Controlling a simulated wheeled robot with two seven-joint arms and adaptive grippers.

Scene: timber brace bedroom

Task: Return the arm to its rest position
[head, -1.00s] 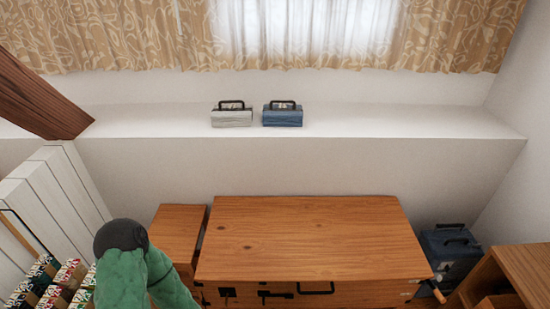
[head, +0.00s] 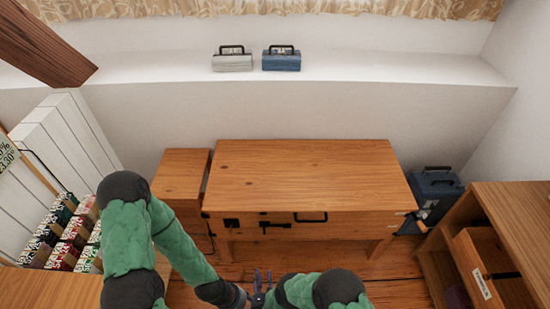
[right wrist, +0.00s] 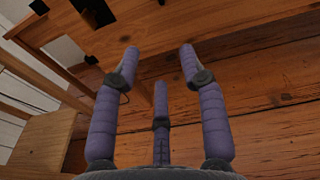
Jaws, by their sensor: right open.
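My right gripper (head: 262,283) shows at the bottom centre of the head view, its purple fingers small and partly hidden by the arms. In the right wrist view the same gripper (right wrist: 160,75) is open, its purple fingers spread with nothing between them. Wooden floor lies beyond the fingers. My left arm reaches in from the left with its green links bent toward the bottom centre. I cannot make out the left gripper's fingers.
A wooden table (head: 305,170) stands ahead, with a small cabinet (head: 180,182) on its left. A shelf unit (head: 490,205) with an open drawer (head: 480,265) is at the right. Two toolboxes (head: 232,60) (head: 282,60) sit on the ledge. Floor (head: 345,275) shows before the table.

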